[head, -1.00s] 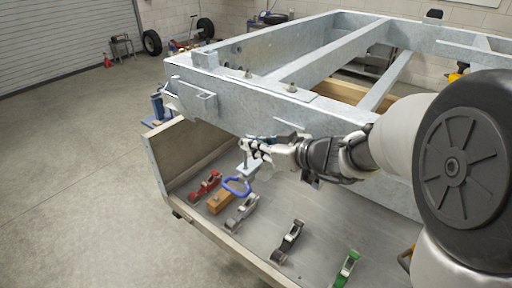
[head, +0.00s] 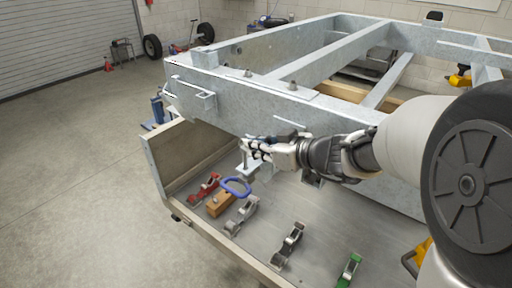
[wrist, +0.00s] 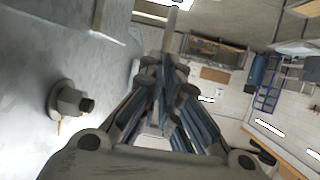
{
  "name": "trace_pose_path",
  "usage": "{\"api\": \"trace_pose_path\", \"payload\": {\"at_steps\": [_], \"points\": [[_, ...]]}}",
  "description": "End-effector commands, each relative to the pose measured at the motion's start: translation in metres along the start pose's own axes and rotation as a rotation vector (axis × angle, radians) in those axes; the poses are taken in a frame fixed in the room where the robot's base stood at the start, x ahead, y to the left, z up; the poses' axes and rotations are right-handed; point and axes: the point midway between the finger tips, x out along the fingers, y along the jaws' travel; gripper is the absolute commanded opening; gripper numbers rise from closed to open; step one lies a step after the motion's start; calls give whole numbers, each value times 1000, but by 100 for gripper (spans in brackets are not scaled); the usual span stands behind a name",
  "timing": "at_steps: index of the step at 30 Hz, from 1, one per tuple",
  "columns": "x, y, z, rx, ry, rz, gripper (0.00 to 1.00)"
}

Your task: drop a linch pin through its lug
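My gripper (head: 250,150) is beside the trailer frame, low on its near side. In the wrist view the fingers (wrist: 166,65) come together at the tips on a slim pale metal piece (wrist: 172,28), which looks like the linch pin. In the head view an upright grey pin-like piece (head: 244,158) shows at the fingertips, above a small pale plate (head: 246,170) that may be the lug. A blue loop (head: 236,187) shows just below the plate; what it joins is unclear. The lug's hole is hidden.
The galvanized trailer frame (head: 240,98) stands behind my gripper. The tray below (head: 195,230) holds a wooden block (head: 220,203) and red (head: 204,187), grey (head: 242,214), black (head: 288,245) and green (head: 349,270) latches. A bolt (wrist: 72,103) sticks out in the wrist view.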

Motion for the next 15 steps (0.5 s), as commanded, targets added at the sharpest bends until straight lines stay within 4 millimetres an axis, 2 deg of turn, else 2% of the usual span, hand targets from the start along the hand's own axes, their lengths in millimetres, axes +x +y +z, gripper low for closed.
{"api": "trace_pose_path", "payload": {"at_steps": [15], "points": [[6,0,13,0,1,1,0]]}}
